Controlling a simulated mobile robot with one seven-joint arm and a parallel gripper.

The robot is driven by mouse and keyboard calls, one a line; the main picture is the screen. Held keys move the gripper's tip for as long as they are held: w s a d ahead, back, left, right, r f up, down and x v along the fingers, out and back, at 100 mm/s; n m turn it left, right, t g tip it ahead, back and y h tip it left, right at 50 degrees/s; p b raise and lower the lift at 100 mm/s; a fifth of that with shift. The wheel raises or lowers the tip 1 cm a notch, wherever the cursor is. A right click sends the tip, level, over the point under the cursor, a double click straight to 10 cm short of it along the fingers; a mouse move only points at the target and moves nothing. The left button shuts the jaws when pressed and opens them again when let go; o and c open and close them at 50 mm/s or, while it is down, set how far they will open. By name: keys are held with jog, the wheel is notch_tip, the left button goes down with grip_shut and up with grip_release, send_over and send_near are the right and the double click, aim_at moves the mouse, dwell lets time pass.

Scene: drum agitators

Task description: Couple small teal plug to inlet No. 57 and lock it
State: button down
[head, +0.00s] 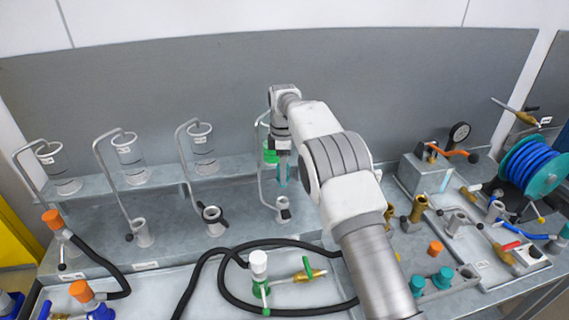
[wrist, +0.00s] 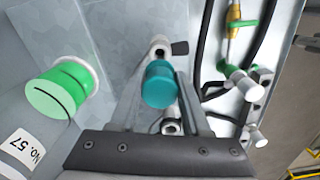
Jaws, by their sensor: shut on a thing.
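The small teal plug (head: 282,180) is held upright between the fingers of my gripper (head: 281,166), above the bench at the middle. In the wrist view the teal plug (wrist: 160,84) sits between the two metal fingers. A grey metal inlet (head: 283,205) stands below the plug, apart from it in the head view. In the wrist view a metal fitting with a dark lever (wrist: 161,46) shows beyond the plug. The No. 57 label (wrist: 26,147) is beside a green-filled glass (wrist: 62,92). The lever's state cannot be told.
A bent metal pipe (head: 260,165) rises close to the left of my gripper. Other inlets (head: 142,232) with glasses stand to the left. A black hose (head: 225,268) and a white-and-green fitting (head: 259,270) lie in front. Larger teal plugs (head: 418,284) stand in a tray at right.

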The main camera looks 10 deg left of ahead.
jog(key=shift+a+f+b, duration=0.1)
jog(key=shift+f+b, duration=2)
jog(key=shift+f, duration=0.1)
jog(key=shift+f, duration=0.1)
jog(key=shift+f, duration=0.2)
jog(key=shift+p, duration=0.35)
jog(key=shift+f, duration=0.3)
jog(key=shift+f+b, duration=0.55)
jog(key=shift+f, duration=0.45)
jog(key=shift+s+f, duration=0.1)
jog(key=shift+f, duration=0.5)
